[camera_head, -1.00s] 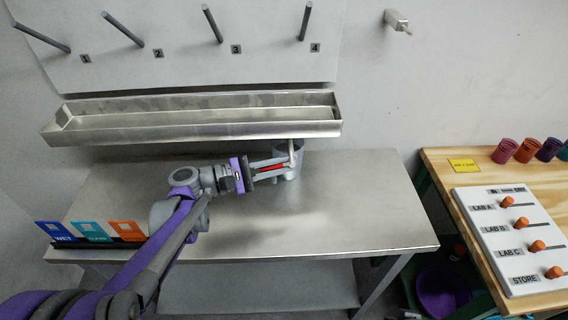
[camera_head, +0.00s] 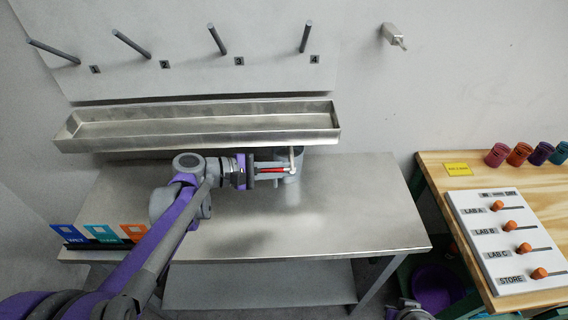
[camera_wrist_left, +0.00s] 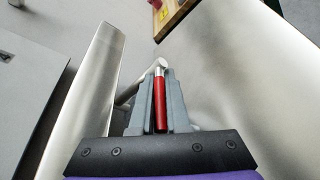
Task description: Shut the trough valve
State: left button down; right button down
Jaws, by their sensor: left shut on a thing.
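The metal trough (camera_head: 200,126) is fixed to the wall below the peg board. Its valve has a red lever handle (camera_head: 268,170), which sits between the fingers of my left gripper (camera_head: 274,170). In the left wrist view the red handle (camera_wrist_left: 160,105) lies lengthwise between the two grey fingers (camera_wrist_left: 159,100), its silver end reaching a pale pipe (camera_wrist_left: 128,95). My left gripper is shut on the handle. A grey cup-like vessel (camera_head: 291,178) stands under the trough's right end, partly hidden by the gripper.
A steel table (camera_head: 340,215) spans below the trough, mostly clear. Blue, teal and orange labelled holders (camera_head: 100,236) stand at its left edge. At right, a wooden bench (camera_head: 440,175) carries a slider panel (camera_head: 510,240) and several coloured cups (camera_head: 519,153). Numbered pegs (camera_head: 218,40) project above.

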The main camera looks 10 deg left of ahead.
pick_arm(q)
jog(key=c, duration=0.9)
grip_release()
jog(key=shift+a, duration=0.1)
jog(key=v, duration=1)
jog(key=shift+s+a, duration=0.2)
jog(key=shift+a, duration=0.05)
jog(key=shift+d+r, duration=0.1)
jog(key=shift+r, duration=0.05)
